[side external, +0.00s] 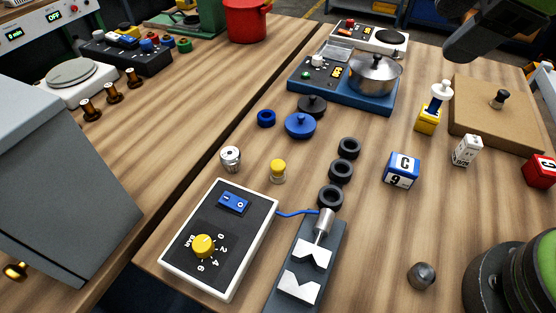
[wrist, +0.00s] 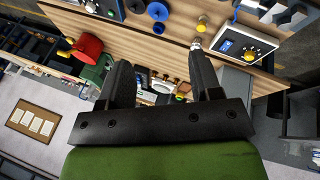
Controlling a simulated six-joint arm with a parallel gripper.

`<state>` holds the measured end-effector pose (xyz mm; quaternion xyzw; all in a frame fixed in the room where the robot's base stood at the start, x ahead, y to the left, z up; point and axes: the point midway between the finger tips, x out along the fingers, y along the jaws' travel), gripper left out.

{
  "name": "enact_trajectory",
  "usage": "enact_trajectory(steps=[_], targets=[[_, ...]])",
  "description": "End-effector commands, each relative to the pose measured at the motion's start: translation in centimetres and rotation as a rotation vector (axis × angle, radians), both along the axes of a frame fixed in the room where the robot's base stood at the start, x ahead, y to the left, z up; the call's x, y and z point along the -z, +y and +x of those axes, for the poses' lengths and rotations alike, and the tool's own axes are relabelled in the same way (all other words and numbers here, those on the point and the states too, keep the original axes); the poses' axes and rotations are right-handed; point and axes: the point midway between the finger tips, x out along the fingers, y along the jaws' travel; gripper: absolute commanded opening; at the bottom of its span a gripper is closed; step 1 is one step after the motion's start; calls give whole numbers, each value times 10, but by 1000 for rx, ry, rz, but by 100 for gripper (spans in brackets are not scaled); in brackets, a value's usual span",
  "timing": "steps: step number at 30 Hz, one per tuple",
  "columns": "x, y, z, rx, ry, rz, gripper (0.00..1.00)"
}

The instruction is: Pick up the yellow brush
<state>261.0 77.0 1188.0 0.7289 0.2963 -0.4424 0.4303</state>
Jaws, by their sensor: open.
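A yellow block with a blue middle and a white round knob (side external: 428,120) stands upright on the wooden bench in the side view, against the left edge of a tan board. It is the likeliest yellow brush, but I see no bristles. I do not make it out in the wrist view. A small yellow-capped piece (side external: 278,170) stands near the control box; it also shows in the wrist view (wrist: 202,20). My gripper (wrist: 160,60) is open in the wrist view, with nothing between its fingers. It looks apart from the bench items.
The tan board (side external: 495,120) has a dark knob. A blue and white cube (side external: 401,170), a white block (side external: 467,150) and a red block (side external: 540,170) stand nearby. A blue hotplate with a pot (side external: 373,75) is behind. A control box (side external: 218,240) and a vise (side external: 305,265) are in front.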

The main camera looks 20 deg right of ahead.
Motion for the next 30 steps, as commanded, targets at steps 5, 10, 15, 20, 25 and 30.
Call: enact_trajectory(steps=[5,10,15,20,25,30], targets=[[50,58,41,-641,14,-333,58],[110,115,56,-1238,8,-607,58],[158,155,54,-1667,-7,-789,58],[180,169,51,-1839,-16,-858,58],[204,169,59,-1859,-14,-865,58],[221,169,67,-1853,-16,-864,58]])
